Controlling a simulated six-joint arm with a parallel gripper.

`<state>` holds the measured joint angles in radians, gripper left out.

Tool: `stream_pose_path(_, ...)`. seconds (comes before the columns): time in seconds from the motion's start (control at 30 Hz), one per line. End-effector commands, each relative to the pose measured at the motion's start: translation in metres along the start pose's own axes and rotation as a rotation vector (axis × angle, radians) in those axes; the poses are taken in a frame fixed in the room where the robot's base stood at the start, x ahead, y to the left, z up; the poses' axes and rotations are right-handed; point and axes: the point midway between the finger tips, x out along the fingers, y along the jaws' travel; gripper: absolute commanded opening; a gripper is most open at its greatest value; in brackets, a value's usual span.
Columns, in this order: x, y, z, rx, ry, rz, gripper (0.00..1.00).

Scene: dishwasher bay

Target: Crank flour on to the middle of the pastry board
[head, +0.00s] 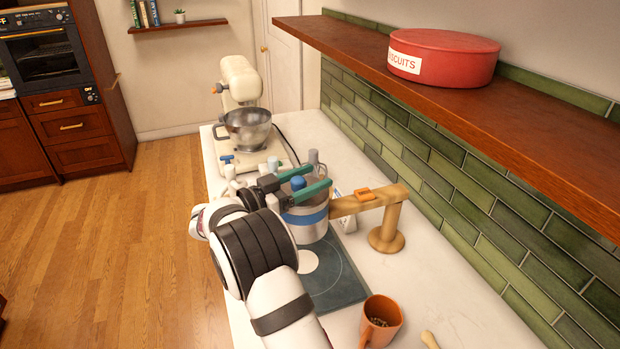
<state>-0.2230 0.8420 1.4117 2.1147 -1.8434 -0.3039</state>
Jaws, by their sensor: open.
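A metal canister with a blue band (305,219), seemingly the flour sifter, is held over the board by a wooden stand (386,232). A blue knob (298,183) shows at its top. My gripper (302,184) is open, its two teal fingers on either side of the knob; I cannot tell whether they touch it. The dark grey pastry board (350,282) lies below, marked with a thin ring. A white round patch (307,261) shows on it, partly behind my arm. The canister's underside and part of the board are hidden.
A cream stand mixer (240,82) with a steel bowl (248,129) stands at the back. An orange mug (381,321) is at the front, beside a wooden handle (429,340). A shelf (480,115) with a red biscuit tin (443,56) overhangs the right side.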

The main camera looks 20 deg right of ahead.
Motion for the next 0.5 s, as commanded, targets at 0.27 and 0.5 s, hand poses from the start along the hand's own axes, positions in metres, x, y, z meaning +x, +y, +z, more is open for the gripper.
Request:
stream_pose_path(0.27, -0.0004, 0.0, -0.0001, 0.0, 0.0, 0.0, 0.41)
stream_pose_path(0.5, -0.0006, 0.0, -0.0001, 0.0, 0.0, 0.0, 0.0)
